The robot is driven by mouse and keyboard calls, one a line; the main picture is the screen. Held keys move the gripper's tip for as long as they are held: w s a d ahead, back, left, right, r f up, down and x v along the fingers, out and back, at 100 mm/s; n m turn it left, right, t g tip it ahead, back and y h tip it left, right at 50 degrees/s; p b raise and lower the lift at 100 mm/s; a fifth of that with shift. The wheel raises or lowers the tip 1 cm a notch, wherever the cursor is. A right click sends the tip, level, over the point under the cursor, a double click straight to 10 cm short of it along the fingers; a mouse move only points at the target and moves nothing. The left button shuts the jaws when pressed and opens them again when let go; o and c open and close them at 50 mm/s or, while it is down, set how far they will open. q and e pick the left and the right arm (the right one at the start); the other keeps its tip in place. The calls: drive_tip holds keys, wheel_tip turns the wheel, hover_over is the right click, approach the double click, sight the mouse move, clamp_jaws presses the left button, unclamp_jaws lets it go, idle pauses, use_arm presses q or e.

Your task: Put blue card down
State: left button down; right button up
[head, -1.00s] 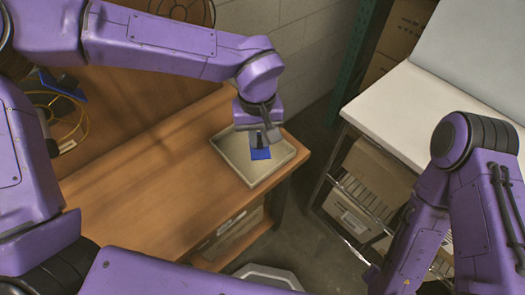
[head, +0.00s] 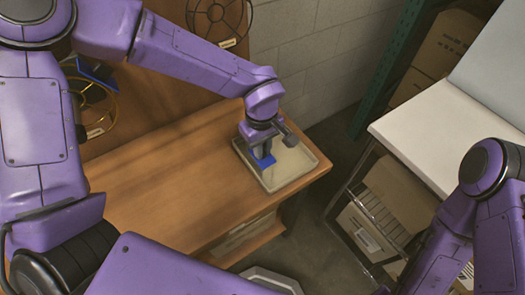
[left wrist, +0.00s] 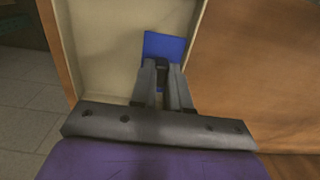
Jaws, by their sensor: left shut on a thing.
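The blue card (head: 264,162) is at my left gripper (head: 262,153), over the left part of a shallow beige tray (head: 297,172) on the wooden table. In the left wrist view the blue card (left wrist: 164,46) sticks out beyond the fingertips of the left gripper (left wrist: 162,66), which is shut on it. The tray (left wrist: 108,45) lies below, its wall close beside the card. I cannot tell whether the card touches the tray floor. My right arm shows at the right of the head view, but its gripper is not in view.
The wooden table (head: 170,190) has clear room left of the tray. Wire reels (head: 218,18) (head: 92,105) stand at the back and left. A white-topped bench (head: 425,130) with cardboard boxes (head: 375,225) below stands to the right, across a floor gap.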

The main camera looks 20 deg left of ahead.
use_arm(q)
drive_tip(key=f, duration=0.2)
drive_tip(key=w+f, duration=0.1)
drive_tip(key=f, duration=0.1)
drive_tip(key=shift+a+f, duration=0.15)
drive_tip(key=shift+f, duration=0.05)
drive_tip(key=c, duration=1.1)
unclamp_jaws()
drive_tip(key=shift+f, duration=0.1)
wheel_tip(320, 180, up, 12)
drive_tip(key=shift+w+r, duration=0.1)
drive_tip(key=shift+r, duration=0.1)
